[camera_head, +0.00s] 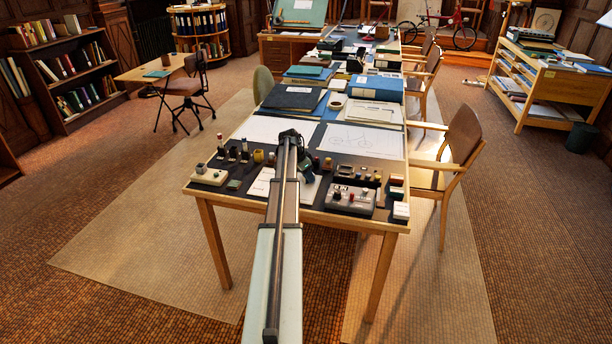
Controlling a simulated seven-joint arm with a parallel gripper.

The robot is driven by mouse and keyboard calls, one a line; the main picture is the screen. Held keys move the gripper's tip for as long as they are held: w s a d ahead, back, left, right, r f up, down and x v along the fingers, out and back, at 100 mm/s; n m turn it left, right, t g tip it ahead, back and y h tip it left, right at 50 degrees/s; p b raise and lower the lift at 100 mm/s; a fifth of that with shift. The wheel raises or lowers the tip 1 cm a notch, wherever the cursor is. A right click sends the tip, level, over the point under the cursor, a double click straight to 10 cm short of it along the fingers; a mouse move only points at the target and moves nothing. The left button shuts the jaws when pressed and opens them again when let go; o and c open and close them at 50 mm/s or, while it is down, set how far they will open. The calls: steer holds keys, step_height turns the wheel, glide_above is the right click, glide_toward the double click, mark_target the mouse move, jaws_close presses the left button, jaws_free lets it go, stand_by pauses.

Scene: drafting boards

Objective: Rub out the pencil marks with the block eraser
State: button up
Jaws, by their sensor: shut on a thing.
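My arm reaches up the middle of the picture over the near end of the long table (238,172). My gripper (306,172) is small and dark, just right of the arm's far end, low over a pale sheet (304,192). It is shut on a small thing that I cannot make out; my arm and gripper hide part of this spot. A white drawing sheet (362,141) with thin grey lines lies to the right, and another pale sheet (265,129) lies to the left. I cannot tell which lines are the pencil marks. I cannot pick out the block eraser for sure.
A grey box with knobs (350,198) and several small blocks stand at the right. Blue folders (375,88) and a dark folder (292,98) lie beyond the sheets. A wooden chair (462,140) stands at the right.

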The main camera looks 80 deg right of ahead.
steer(key=shift+s, duration=1.15)
steer(key=shift+w, duration=0.1)
steer(key=shift+w, duration=2.85)
steer(key=shift+s, duration=0.25)
steer(key=shift+s, duration=2.75)
steer(key=shift+w, duration=0.1)
